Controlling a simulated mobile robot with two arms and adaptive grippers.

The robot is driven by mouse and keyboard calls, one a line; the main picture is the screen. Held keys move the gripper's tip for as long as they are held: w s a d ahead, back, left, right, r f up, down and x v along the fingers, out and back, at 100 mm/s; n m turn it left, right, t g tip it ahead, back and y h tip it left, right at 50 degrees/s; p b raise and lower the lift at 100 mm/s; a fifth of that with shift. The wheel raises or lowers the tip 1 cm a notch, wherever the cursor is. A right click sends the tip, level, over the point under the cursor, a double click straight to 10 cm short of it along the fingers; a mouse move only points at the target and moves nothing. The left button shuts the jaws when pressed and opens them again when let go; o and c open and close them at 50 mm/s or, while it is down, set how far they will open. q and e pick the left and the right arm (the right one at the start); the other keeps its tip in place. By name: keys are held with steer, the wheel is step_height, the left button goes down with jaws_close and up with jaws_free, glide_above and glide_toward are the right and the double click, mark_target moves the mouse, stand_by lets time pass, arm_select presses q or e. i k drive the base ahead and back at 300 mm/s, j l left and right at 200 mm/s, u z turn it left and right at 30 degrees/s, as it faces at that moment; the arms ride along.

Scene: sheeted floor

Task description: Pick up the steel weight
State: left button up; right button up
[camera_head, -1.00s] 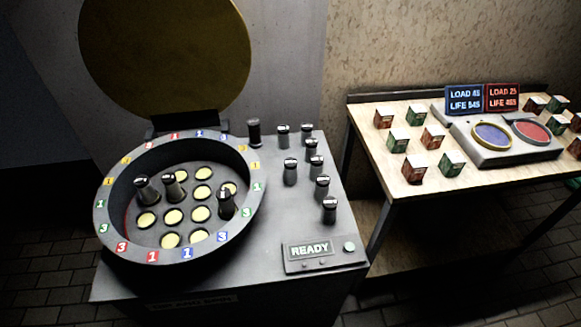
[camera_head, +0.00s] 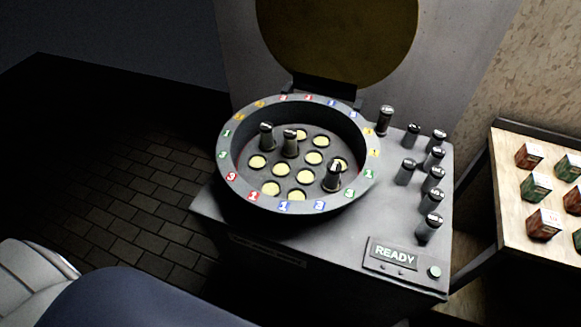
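Several dark grey cylinders with paler tops, which look like weights, stand upright on the grey machine top right of a round basin. One (camera_head: 386,121) stands at the back by the basin's rim and looks taller; another (camera_head: 428,228) stands at the front of the group. Three more stand inside the basin, two at its back left (camera_head: 267,136) (camera_head: 290,143) and one at its right (camera_head: 333,176). I cannot tell which one is the steel weight. Neither of my grippers is in view.
The round basin (camera_head: 228,165) has numbered tiles on its rim and pale yellow discs on its floor. A raised lid (camera_head: 340,40) stands behind. A panel reads READY (camera_head: 394,254). A wooden table (camera_head: 510,205) with small boxes (camera_head: 536,187) is at right. Tiled floor (camera_head: 140,200) is open at left.

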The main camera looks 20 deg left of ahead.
mark_target(409, 165)
steer(key=l+u, duration=0.25)
steer(key=u, duration=0.2)
steer(key=k+l+u, duration=0.1)
steer(key=l+u, duration=0.15)
steer(key=u, duration=0.15)
